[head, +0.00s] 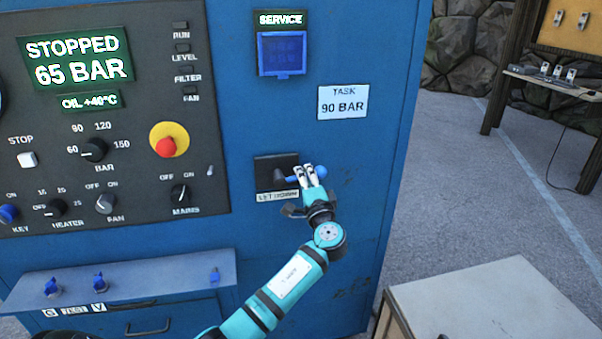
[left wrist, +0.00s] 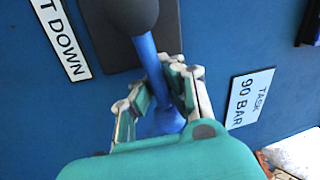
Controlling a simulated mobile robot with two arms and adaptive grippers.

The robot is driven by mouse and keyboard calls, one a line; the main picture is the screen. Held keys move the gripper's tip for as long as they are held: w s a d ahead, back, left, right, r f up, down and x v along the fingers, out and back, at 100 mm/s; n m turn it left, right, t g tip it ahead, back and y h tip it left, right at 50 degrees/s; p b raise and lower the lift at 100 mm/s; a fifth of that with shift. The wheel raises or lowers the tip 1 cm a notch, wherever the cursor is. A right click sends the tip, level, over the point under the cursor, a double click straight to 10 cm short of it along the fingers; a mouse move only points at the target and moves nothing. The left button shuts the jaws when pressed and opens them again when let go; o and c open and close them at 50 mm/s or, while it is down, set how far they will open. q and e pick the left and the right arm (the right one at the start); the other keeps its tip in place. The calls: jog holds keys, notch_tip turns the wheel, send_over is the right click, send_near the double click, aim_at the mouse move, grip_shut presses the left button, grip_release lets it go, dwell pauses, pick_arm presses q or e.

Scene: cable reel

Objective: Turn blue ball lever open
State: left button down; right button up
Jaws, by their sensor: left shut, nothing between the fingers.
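The blue ball lever (head: 320,173) sticks out to the right from a dark mount (head: 268,172) on the blue cabinet, above a small plate ending in "DOWN". In the left wrist view its blue rod (left wrist: 151,62) runs from a dark round hub (left wrist: 130,14) to the blue ball (left wrist: 165,123). My left gripper (head: 304,170) is shut with nothing held, its fingers in front of the lever and overlapping it. In the left wrist view the fingers (left wrist: 158,88) appear on either side of the rod and ball. I cannot tell whether they touch. My right gripper is out of view.
A display (head: 78,60) reads STOPPED 65 BAR. A task card (head: 343,102) reads 90 BAR. The red stop button (head: 166,147) is left of the lever. A ledge (head: 150,280) with several blue handles lies lower left. A pale box (head: 490,305) stands lower right.

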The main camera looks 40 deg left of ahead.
pick_arm(q)
jog(key=shift+w+d+f+m+h, duration=0.15)
jog(key=shift+d+f+m, duration=0.1)
jog(key=shift+f+m, duration=0.3)
jog(key=shift+d+f+m+h, duration=0.2)
jog(key=shift+f+m, duration=0.2)
jog(key=shift+m, duration=0.15)
jog(key=shift+f, duration=0.15)
jog(key=c, duration=2)
grip_release()
jog(key=o, duration=0.7)
jog(key=shift+d+r, duration=0.15)
jog(key=shift+r, duration=0.1)
jog(key=shift+d+r, duration=0.1)
jog(key=v, duration=1.2)
jog(key=shift+f, duration=0.25)
